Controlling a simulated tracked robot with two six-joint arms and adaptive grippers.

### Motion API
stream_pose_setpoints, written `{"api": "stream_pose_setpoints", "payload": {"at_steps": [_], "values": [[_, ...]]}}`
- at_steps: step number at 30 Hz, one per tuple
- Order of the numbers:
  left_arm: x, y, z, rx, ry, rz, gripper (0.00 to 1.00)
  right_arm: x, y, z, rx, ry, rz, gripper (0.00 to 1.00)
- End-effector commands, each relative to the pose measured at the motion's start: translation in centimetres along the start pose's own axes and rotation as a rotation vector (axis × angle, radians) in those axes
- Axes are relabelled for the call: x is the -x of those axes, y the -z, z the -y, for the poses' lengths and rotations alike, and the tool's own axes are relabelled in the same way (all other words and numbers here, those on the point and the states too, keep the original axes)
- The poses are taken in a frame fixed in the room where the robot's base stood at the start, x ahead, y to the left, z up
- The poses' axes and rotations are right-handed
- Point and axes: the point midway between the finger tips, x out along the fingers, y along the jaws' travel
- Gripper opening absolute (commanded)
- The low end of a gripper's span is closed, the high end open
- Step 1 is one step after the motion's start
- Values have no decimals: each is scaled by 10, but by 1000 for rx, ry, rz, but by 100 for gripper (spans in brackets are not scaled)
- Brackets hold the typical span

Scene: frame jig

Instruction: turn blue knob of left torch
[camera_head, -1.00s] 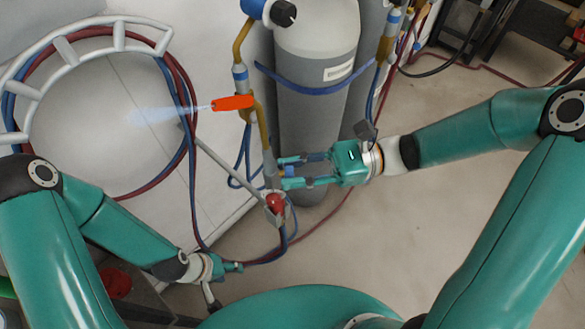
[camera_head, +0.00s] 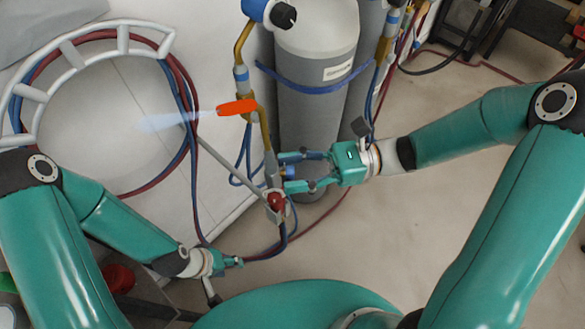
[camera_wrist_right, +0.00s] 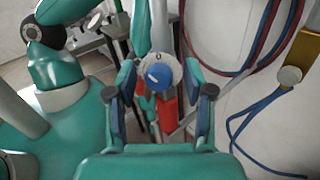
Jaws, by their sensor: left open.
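The left torch (camera_head: 268,130) is a brass tube running down beside the grey gas cylinder, with a red knob (camera_head: 276,201) near its lower end. Its blue knob (camera_head: 289,171) shows between the fingers of my right gripper (camera_head: 283,172). In the right wrist view the blue knob (camera_wrist_right: 157,76), with a white pointer mark, faces the camera between the two fingers (camera_wrist_right: 159,92). Gaps show on both sides of it; the right gripper is open. My left gripper (camera_head: 236,262) is open, low and left of the torch, away from the knob.
A grey cylinder (camera_head: 317,110) stands just behind the torch. An orange piece (camera_head: 237,107) with a pale blue flame is above left. Red and blue hoses hang on a white rack (camera_head: 124,37) at left. Another torch (camera_head: 385,45) is at upper right.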

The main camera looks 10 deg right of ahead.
Motion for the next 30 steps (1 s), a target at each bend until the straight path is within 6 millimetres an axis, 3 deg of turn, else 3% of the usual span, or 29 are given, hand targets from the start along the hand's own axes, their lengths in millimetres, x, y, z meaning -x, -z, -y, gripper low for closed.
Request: {"api": "stream_pose_setpoints", "payload": {"at_steps": [11, 24, 30], "values": [[0, 0, 0, 0, 0, 0, 51, 10, 0, 1, 1, 2, 0, 52], [0, 0, 0, 0, 0, 0, 51, 91, 1, 0, 1, 6, -1, 52], [0, 0, 0, 0, 0, 0, 51, 115, 1, 0, 0, 2, -1, 52]]}}
